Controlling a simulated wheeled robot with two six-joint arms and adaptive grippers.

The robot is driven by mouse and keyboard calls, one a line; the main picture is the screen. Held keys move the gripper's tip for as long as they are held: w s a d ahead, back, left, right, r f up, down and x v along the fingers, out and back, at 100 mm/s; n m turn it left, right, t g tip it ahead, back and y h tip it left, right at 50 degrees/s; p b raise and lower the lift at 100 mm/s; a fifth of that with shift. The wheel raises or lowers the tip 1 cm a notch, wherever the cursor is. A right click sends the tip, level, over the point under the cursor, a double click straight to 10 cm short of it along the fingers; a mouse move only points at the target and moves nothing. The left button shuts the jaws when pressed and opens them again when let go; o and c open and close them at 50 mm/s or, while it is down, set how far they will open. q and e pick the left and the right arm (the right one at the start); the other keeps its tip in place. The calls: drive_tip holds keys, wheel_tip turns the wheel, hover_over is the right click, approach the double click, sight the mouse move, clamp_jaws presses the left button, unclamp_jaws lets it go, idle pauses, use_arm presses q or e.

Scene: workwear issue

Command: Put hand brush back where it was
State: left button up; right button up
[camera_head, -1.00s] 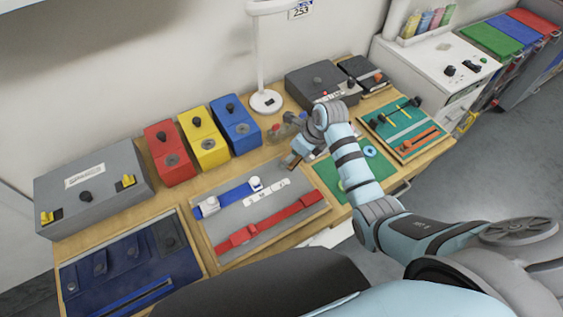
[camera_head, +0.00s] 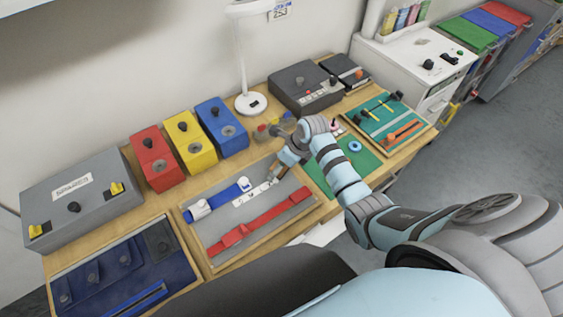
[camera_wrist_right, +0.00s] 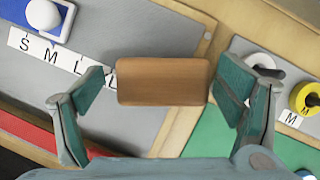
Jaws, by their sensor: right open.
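A plain brown wooden block, which looks like the hand brush (camera_wrist_right: 163,80), lies between the fingers of my right gripper (camera_wrist_right: 163,92) in the right wrist view. The gripper is open, with a gap between each finger and the block. No bristles show; its underside is hidden. It appears over the right rim of the grey tray (camera_wrist_right: 140,25), but I cannot tell whether it touches it. In the head view the right gripper (camera_head: 281,166) is low at the tray's right end, and the block is mostly hidden. My left gripper is not in view.
The tray holds a blue strap (camera_head: 220,197), a red strap (camera_head: 262,222) and a size strip. A green mat (camera_head: 365,160) adjoins on the right. Red (camera_head: 158,162), yellow (camera_head: 190,144) and blue (camera_head: 222,128) boxes and a lamp (camera_head: 250,104) stand behind.

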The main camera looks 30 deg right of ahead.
drive_tip(key=v, duration=1.2)
drive_tip(key=shift+w+d+r, duration=0.1)
